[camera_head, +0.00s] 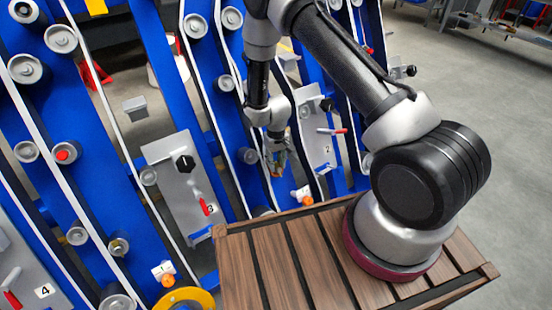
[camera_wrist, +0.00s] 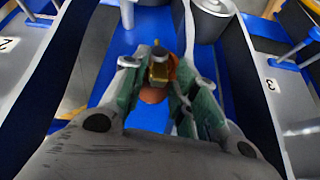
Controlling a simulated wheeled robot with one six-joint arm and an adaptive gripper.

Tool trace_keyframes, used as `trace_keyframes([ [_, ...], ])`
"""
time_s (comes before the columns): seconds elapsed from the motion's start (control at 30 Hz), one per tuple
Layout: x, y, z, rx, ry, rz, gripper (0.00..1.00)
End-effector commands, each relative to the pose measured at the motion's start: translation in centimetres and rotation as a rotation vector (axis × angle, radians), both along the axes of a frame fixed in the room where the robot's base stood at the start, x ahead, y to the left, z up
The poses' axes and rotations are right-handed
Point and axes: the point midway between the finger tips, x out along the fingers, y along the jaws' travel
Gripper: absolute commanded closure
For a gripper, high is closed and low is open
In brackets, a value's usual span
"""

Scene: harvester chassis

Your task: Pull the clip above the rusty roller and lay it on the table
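My gripper (camera_wrist: 160,68) shows in the wrist view with its two green-grey fingers apart. A small yellowish clip-like piece (camera_wrist: 158,70) stands between the fingertips, with a narrow gap on its left side. I cannot tell whether the right finger touches it. A rusty-brown round part (camera_wrist: 152,95) shows just below the piece, partly hidden by it and the fingers. In the head view my gripper (camera_head: 276,160) reaches down among the blue frames, with an orange-yellow spot at its tips. The slatted wooden table (camera_head: 272,262) is in front, with bare boards left of my arm's base.
Grey panels marked 2 (camera_head: 320,135) and 3 (camera_head: 180,185) flank my gripper. Blue beams, white belts and several grey rollers (camera_head: 195,26) crowd the area. A yellow wheel (camera_head: 188,299) lies near the table's left corner. Open floor is at the right.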

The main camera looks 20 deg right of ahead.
Motion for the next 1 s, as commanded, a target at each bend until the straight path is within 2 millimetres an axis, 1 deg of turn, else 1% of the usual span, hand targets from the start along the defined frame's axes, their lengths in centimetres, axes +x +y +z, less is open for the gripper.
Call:
trace_keyframes([
  [0.1,0.0,0.0,0.0,0.000,0.000,0.000,0.71],
  [0.13,0.0,0.0,0.0,0.000,0.000,0.000,0.75],
  [0.27,0.0,0.0,0.0,0.000,0.000,0.000,0.99],
  [0.3,0.0,0.0,0.0,0.000,0.001,0.000,1.00],
  [0.57,0.0,0.1,0.2,0.000,0.001,0.001,1.00],
  [1.0,1.2,0.5,2.3,0.000,-0.001,0.001,1.00],
])
